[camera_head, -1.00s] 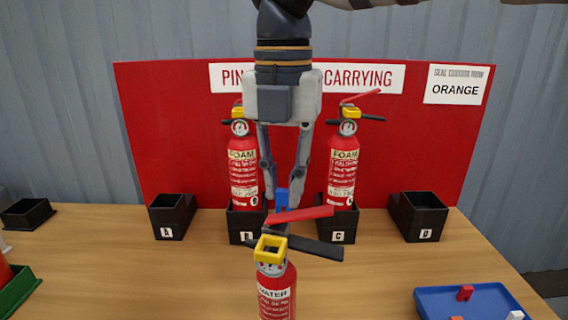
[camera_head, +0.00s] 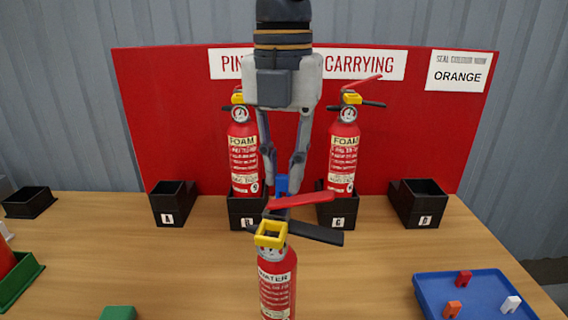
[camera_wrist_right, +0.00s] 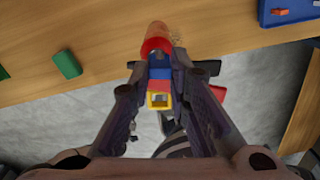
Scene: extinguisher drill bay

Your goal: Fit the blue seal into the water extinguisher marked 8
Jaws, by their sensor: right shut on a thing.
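The water extinguisher (camera_head: 277,285) is red, with a WATER label, a yellow collar (camera_head: 270,234), a red lever and a black handle. It is front centre in the head view, its base cut off and no number readable. My right gripper (camera_head: 282,178) points down just behind its head, shut on the small blue seal (camera_head: 281,184). The lever partly hides the seal. In the right wrist view the blue seal (camera_wrist_right: 158,73) shows between the fingertips, close to the yellow collar (camera_wrist_right: 159,100); I cannot tell whether they touch. My left gripper is out of view.
Two foam extinguishers (camera_head: 243,160) (camera_head: 343,158) stand in black holders before the red board (camera_head: 420,130). Empty black boxes (camera_head: 174,204) (camera_head: 418,204) flank them. A sign (camera_head: 459,75) reads ORANGE. A blue tray (camera_head: 440,285) at right holds red, orange and white seals.

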